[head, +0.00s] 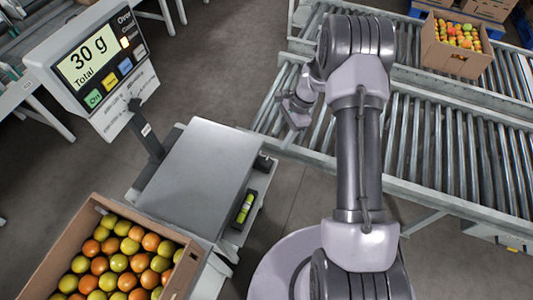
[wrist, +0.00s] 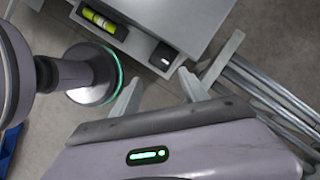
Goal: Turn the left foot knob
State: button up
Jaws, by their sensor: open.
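The bench scale has a bare grey platform (head: 205,160) and a display (head: 90,58) reading 30 g. A dark foot knob (head: 263,161) shows at the platform's far right corner in the head view. In the wrist view a dark knob (wrist: 163,56) sits in the scale's side, beside the yellow-green level vial (wrist: 100,20). I cannot tell for certain whether it is the left one. My gripper (wrist: 158,92) is open and empty, its two fingers apart, with the knob beyond the gap between the tips.
Roller conveyors (head: 470,150) run behind my arm, with another tomato box (head: 450,59) on the far one. Bare floor (head: 290,185) lies between scale and arm.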

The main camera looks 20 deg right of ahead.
aim_at(266, 161)
jog(key=b+x, duration=0.4)
jog(key=x, duration=0.9)
jog(key=shift+f, duration=0.4)
jog(key=shift+w, duration=0.1)
jog(key=c, duration=1)
jog(key=n+g, duration=0.1)
jog(key=n, duration=0.1)
jog(key=shift+w+n+b, duration=0.1)
jog(key=shift+n+b, duration=0.2)
jog(key=shift+c, duration=0.4)
jog(key=shift+n+h, duration=0.3)
jog(key=o, duration=1.1)
